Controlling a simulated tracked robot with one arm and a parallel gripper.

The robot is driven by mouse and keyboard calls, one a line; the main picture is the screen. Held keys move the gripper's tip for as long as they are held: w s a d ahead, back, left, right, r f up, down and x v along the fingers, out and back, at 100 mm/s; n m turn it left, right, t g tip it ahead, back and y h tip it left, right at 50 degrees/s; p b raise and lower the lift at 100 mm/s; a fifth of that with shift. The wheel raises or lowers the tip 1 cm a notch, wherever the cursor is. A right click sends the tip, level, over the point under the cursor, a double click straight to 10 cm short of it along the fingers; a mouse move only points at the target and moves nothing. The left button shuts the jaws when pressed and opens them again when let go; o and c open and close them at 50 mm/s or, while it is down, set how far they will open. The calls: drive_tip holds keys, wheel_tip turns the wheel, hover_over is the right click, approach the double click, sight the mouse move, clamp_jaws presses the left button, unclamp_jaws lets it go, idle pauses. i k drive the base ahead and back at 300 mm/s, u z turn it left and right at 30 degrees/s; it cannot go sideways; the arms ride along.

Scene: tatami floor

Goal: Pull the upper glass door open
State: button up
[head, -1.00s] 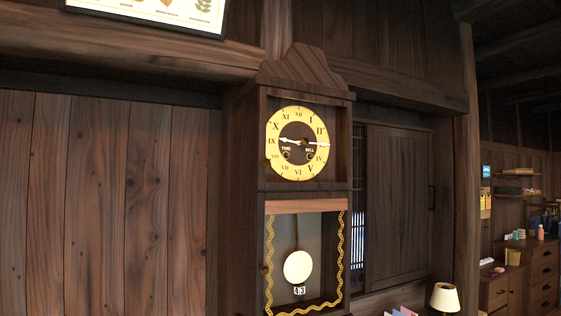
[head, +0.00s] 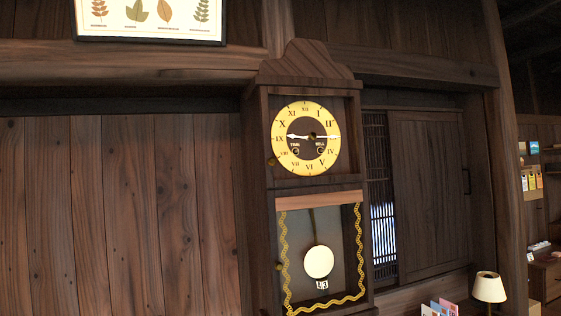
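A tall dark wooden wall clock (head: 303,58) stands in the middle of the head view. Its upper glass door (head: 264,125) covers the yellow dial (head: 283,158) with Roman numerals and looks shut. A small round knob (head: 271,161) sits on the left side of this door's frame. Below is the lower glass section with a gold wavy border and a pale round pendulum (head: 318,262). Another small knob (head: 279,267) is at its left edge. My gripper does not show in the view.
A framed leaf print (head: 150,22) hangs at the upper left above a wooden beam. Plank wall fills the left. To the right are a dark sliding door (head: 430,190), a lamp (head: 489,288) and several cards (head: 440,307) low down. Shelves stand at the far right.

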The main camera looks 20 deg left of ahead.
sight(269, 160)
drive_tip(key=i, duration=1)
